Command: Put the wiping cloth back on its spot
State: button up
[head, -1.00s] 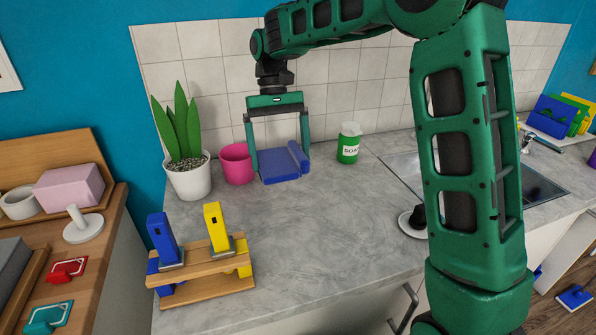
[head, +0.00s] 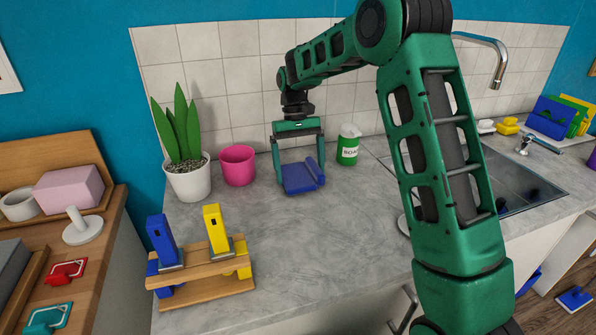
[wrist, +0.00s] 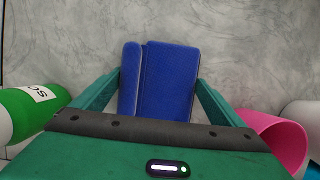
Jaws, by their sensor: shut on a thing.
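The wiping cloth (head: 301,177) is a blue folded piece with a thicker, roll-like edge along one side. It is between the two green fingers of my gripper (head: 303,182), which is shut on it from both sides. In the wrist view the cloth (wrist: 168,85) spans the gap between the fingertips (wrist: 159,82), with grey counter around it. It is at or just above the counter; I cannot tell whether it touches. I cannot make out a marked spot for it.
On the grey counter (head: 300,245), a pink cup (head: 238,166) and potted plant (head: 190,178) stand left of my gripper, and a green soap bottle (head: 348,147) right. A wooden rack (head: 205,276) with blue and yellow tools is in front.

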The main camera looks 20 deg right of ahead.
aim_at(296, 167)
jog(key=shift+f, duration=0.15)
jog(key=o, duration=1.4)
jog(key=shift+c, duration=0.2)
jog(key=v, duration=1.2)
